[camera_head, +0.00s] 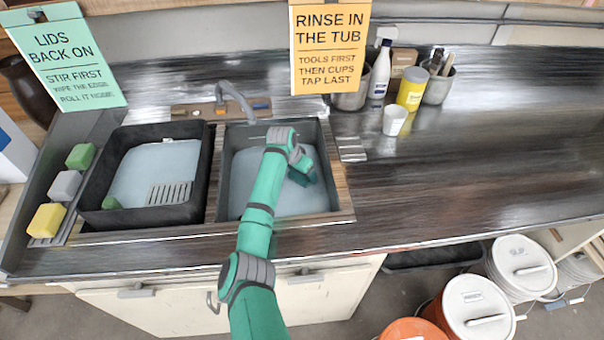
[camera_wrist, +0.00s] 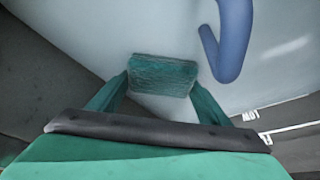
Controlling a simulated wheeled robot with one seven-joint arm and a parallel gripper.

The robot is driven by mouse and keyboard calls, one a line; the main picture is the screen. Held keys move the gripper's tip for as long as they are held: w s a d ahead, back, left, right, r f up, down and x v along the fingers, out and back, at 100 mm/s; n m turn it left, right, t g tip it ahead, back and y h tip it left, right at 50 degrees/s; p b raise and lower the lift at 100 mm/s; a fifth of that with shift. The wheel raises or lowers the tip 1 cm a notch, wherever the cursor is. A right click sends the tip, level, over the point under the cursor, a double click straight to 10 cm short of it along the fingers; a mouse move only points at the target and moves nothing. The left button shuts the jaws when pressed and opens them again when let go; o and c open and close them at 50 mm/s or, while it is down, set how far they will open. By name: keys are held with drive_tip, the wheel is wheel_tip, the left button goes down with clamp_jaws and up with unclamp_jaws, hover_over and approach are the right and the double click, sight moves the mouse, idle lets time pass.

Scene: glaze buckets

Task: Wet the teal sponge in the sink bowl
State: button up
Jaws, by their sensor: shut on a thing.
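The teal sponge (camera_wrist: 164,70) is pinched between the two fingertips of my gripper (camera_wrist: 162,86) in the wrist view, in front of a pale blue surface. In the head view my gripper (camera_head: 303,174) points down inside the right-hand sink bowl (camera_head: 335,195), near its right wall. The bowl holds pale blue water (camera_head: 290,203). The sponge is mostly hidden by my wrist in the head view. I cannot tell whether it touches the water.
A curved grey tap (camera_head: 236,97) stands behind the bowl; a blue curved rod (camera_wrist: 232,45) shows close to the sponge in the wrist view. A black tub (camera_head: 204,180) with water is at left. Green, grey (camera_head: 65,185) and yellow blocks line the left edge.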

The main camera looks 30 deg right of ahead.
wheel_tip(320, 180, up, 15)
drive_tip(key=shift+f, duration=0.15)
idle(1.1)
idle(0.8)
wheel_tip(320, 180, up, 7)
drive_tip(key=shift+r, duration=0.2)
idle(0.4)
